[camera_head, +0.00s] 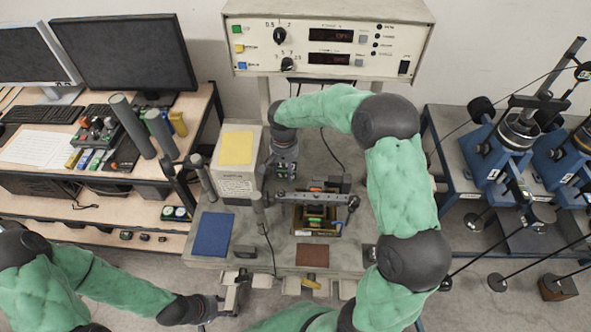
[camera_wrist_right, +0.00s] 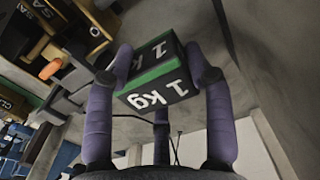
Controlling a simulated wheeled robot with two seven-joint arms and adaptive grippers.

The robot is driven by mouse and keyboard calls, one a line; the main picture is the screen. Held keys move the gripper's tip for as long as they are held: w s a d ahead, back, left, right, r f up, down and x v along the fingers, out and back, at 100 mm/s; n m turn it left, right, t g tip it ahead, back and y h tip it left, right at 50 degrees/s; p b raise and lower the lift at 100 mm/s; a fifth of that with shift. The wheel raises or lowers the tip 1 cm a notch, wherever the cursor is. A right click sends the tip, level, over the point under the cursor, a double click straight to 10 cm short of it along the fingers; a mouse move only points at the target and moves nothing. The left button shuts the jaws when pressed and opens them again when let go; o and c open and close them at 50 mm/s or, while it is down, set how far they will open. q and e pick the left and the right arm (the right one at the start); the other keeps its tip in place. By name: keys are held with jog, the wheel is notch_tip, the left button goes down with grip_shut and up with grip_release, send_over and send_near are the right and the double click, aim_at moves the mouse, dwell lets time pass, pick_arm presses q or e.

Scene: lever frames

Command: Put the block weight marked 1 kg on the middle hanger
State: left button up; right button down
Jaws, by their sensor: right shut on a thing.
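The 1 kg block weight (camera_wrist_right: 158,78) is a dark block with a green band and white "1 kg" lettering. My right gripper (camera_wrist_right: 165,72) is shut on it, with purple fingers on either side in the right wrist view. In the head view my right gripper (camera_head: 284,160) points down over the middle bench, beside the white box; the block is too small to make out clearly there. Lever frames with blue stands (camera_head: 491,158) are on the right, with rods and round-footed hangers (camera_head: 497,282). Which hanger is the middle one I cannot tell. My left gripper (camera_head: 234,296) is low at the bench's front edge.
The middle bench (camera_head: 345,262) holds a white box (camera_head: 237,165), a dark open tray (camera_head: 318,226) with blocks, a blue mat (camera_head: 213,234) and a brown mat (camera_head: 312,256). A control panel (camera_head: 327,47) stands behind. A desk with monitors (camera_head: 125,55) is at left.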

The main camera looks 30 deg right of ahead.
aim_at(285, 167)
jog(key=shift+f, duration=3.65)
jog(key=shift+f+b, duration=0.15)
jog(key=shift+b, duration=0.15)
jog(key=c, duration=0.8)
grip_release()
jog(key=shift+o, duration=0.2)
jog(key=shift+s, duration=0.1)
notch_tip(285, 167, up, 12)
jog(key=shift+r+p, duration=0.15)
jog(key=shift+p, duration=0.3)
